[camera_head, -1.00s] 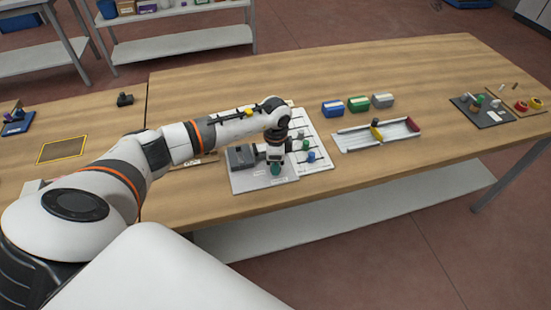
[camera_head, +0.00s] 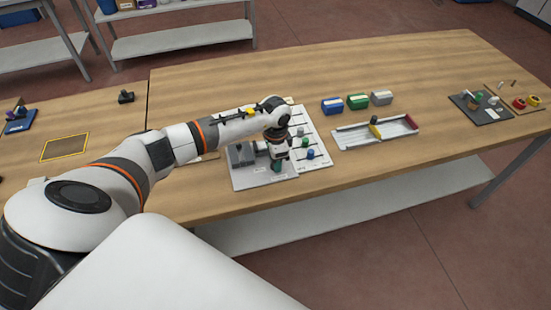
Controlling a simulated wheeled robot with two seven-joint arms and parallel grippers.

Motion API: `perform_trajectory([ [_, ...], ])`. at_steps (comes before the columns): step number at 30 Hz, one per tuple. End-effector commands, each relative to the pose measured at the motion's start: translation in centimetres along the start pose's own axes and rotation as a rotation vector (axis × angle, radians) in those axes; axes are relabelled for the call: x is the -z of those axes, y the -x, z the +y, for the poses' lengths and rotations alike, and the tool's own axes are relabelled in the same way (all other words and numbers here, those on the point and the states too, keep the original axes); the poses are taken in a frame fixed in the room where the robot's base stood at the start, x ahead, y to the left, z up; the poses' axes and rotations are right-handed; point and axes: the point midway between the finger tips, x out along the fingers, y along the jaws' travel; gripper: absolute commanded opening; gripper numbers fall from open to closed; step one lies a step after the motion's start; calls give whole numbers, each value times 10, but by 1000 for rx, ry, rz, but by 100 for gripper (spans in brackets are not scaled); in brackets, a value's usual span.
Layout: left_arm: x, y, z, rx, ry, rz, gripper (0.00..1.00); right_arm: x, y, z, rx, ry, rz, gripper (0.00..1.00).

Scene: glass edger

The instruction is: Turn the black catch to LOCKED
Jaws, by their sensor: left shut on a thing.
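My left gripper (camera_head: 277,161) points down over the front right part of a light grey fixture plate (camera_head: 246,180). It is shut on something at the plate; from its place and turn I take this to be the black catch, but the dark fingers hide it. A grey block (camera_head: 240,154) stands on the plate left of the gripper. A small label lies in front of the fingers, too small to read. My right gripper is not in view.
Blue, green and grey boxes (camera_head: 358,101) stand behind a metal tray (camera_head: 350,140). Bare wooden tabletop (camera_head: 450,75) lies beyond. My left forearm passes over the left side.

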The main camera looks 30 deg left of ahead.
Motion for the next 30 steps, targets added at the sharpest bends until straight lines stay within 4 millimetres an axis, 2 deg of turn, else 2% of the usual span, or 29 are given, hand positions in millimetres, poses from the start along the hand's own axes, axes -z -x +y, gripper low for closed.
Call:
perform_trajectory([
  [2,-1,2,2,-4,4,-5,15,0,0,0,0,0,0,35],
  [3,-1,2,2,-4,4,-5,43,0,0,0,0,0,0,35],
  [6,-1,2,2,-3,3,-4,59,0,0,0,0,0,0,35],
  [17,0,4,1,-1,1,-3,60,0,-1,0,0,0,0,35],
  [20,0,16,1,-2,1,-4,60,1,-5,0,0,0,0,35],
  [30,-1,86,2,-5,1,-7,60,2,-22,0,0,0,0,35],
])
